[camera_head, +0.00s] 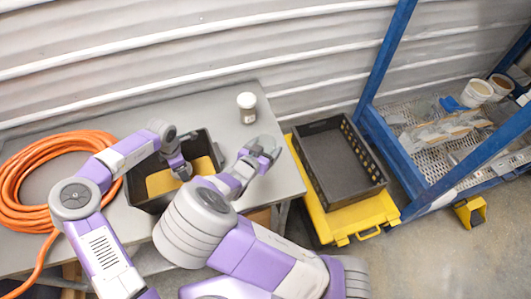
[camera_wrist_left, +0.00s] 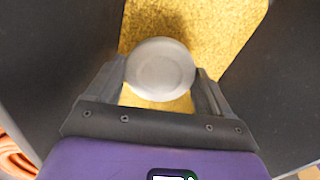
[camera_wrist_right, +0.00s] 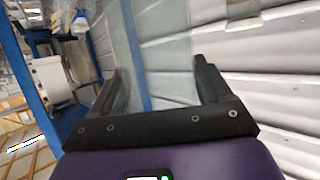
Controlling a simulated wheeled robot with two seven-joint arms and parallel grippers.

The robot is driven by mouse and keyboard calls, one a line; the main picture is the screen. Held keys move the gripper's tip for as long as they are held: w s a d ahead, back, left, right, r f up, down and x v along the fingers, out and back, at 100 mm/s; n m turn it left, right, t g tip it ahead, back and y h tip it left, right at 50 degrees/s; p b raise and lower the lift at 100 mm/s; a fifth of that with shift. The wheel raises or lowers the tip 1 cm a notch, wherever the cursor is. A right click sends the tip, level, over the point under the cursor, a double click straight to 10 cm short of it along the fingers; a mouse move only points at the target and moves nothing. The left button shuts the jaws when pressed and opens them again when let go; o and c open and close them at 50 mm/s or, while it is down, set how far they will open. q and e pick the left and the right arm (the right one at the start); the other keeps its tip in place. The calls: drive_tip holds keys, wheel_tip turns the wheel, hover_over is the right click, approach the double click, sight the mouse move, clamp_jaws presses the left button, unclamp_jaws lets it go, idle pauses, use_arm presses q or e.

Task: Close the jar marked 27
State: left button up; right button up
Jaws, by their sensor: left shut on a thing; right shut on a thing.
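My left gripper (camera_head: 182,170) is down in the black bin (camera_head: 140,192) on the table. It is shut on a round pale grey disc (camera_wrist_left: 160,69), which looks like a lid, above the yellow material (camera_wrist_left: 205,25). My right gripper (camera_head: 265,150) is above the table's right part, shut on a clear, glass-like thing that looks like a jar (camera_wrist_right: 155,50); no number can be read on it. A small white-capped jar (camera_head: 247,107) stands upright at the table's back, apart from both grippers; its marking is too small to read.
A coiled orange hose (camera_head: 25,170) lies on the table's left. A black crate (camera_head: 338,195) on a yellow case (camera_head: 350,226) stands right of the table. A blue-framed rack (camera_head: 385,130) holds white buckets (camera_head: 477,93). The table's back middle (camera_head: 200,115) is clear.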

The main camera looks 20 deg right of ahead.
use_arm(q)
drive_tip(key=shift+r, duration=0.1)
use_arm(e)
drive_tip(key=shift+r, duration=0.35)
drive_tip(key=o, duration=0.6)
drive_tip(key=shift+c, duration=0.2)
drive_tip(key=c, duration=0.8)
drive_tip(key=shift+o, duration=0.2)
